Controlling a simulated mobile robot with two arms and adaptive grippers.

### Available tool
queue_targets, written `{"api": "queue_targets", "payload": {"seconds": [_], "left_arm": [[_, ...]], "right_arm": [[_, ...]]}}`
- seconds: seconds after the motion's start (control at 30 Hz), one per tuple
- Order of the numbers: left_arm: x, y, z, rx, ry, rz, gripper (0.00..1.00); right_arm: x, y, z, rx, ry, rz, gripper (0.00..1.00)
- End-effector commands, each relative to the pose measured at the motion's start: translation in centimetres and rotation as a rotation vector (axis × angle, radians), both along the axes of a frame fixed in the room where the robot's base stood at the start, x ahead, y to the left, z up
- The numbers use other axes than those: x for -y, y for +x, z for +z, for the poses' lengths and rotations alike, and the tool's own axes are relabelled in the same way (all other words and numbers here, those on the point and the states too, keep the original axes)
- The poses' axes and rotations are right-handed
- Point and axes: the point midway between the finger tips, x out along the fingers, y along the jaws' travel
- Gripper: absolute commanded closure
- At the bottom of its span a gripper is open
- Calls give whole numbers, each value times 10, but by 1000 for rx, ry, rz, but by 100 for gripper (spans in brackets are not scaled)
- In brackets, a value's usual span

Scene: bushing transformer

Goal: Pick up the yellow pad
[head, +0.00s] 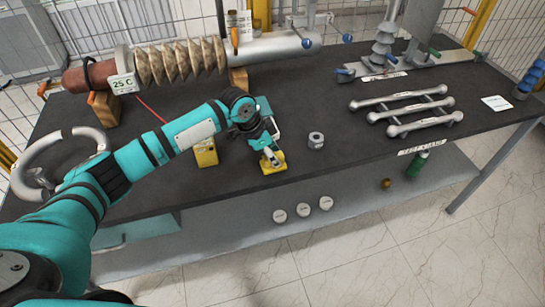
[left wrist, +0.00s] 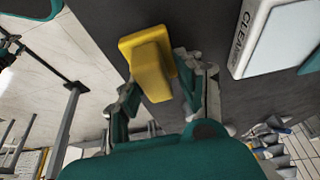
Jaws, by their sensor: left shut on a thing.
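The yellow pad (head: 273,165) is at the near edge of the dark tabletop, just under my left gripper (head: 269,150). In the left wrist view the yellow pad (left wrist: 146,52) has a wide flat end and a narrower block part. The fingers of my left gripper (left wrist: 157,80) stand on both sides of that block and are shut on it. I cannot tell whether the pad touches the table. My right gripper is in neither view.
A yellow box (head: 206,153) stands left of the pad and a metal nut (head: 316,140) right of it. The ribbed bushing (head: 180,62) lies at the back. Metal bars (head: 405,108) lie at the right. A white box marked "CLEAN" (left wrist: 275,38) is close by in the wrist view.

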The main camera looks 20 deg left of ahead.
Motion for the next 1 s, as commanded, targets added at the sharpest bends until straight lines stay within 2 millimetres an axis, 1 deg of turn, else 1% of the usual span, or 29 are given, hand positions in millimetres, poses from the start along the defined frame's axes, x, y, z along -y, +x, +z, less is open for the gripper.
{"api": "queue_targets", "payload": {"seconds": [0.17, 0.27, 0.37, 0.47, 0.57, 0.7, 0.8, 0.9, 1.0], "left_arm": [[0, 1, 9, 4, -1, 0, 96], [0, 1, 20, 4, -1, -1, 96], [0, 2, 34, 6, -1, 1, 96], [9, -16, 35, 1, -1, -5, 96], [20, -37, 37, 2, -1, -7, 96], [39, -73, 40, 2, -1, -7, 96], [51, -96, 43, 1, -2, -5, 96], [61, -114, 46, 2, -1, -4, 96], [68, -128, 48, 1, -2, -4, 96]], "right_arm": [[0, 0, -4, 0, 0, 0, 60], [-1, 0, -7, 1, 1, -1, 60], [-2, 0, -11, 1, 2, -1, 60], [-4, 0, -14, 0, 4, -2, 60], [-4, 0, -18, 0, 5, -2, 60], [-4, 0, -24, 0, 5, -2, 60], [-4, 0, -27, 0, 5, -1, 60], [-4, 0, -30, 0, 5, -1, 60], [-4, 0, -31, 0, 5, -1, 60]]}}
